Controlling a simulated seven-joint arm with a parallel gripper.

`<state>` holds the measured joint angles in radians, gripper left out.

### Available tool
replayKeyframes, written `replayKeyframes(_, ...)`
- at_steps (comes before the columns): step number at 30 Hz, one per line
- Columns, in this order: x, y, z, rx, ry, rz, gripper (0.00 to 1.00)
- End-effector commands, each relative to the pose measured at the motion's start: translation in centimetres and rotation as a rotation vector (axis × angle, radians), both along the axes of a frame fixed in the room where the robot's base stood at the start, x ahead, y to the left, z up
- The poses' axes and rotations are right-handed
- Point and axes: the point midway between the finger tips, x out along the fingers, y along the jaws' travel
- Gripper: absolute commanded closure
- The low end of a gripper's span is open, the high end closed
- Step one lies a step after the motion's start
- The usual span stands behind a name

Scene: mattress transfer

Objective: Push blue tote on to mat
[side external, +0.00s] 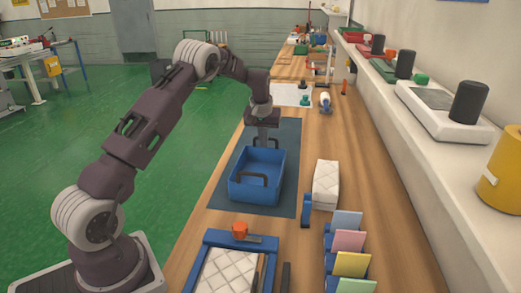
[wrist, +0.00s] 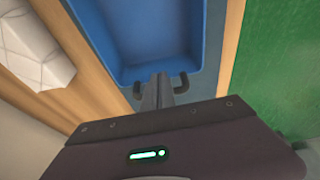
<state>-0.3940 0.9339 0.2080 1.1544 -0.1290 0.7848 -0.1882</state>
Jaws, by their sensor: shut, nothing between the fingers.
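The blue tote (side external: 257,190) stands upright on the dark blue-grey mat (side external: 289,135) in the side external view. Its base appears to lie within the mat, with some mat showing around it. A dark handle is on its near side. My gripper (side external: 267,146) points down at the tote's far end. In the wrist view the tote (wrist: 150,45) fills the upper middle, and my gripper (wrist: 160,80) is shut and empty between the ends of a dark handle. I cannot tell whether the fingertips touch the tote wall. The fingers hide the handle's middle.
A white quilted block (side external: 326,183) stands on the wooden bench right of the mat. A blue tray (side external: 213,240) with a quilted pad lies nearer, with an orange cup (side external: 240,230) at its edge. Coloured cards (side external: 349,240) stand at the near right. White paper (side external: 290,94) lies beyond the mat.

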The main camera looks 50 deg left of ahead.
Motion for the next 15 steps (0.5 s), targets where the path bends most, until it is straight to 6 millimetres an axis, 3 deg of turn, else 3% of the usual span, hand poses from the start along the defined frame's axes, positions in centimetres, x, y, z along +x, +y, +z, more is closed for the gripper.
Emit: replayKeyframes(15,0.9,0.8,0.04,0.001,0.0,-0.002,1.0)
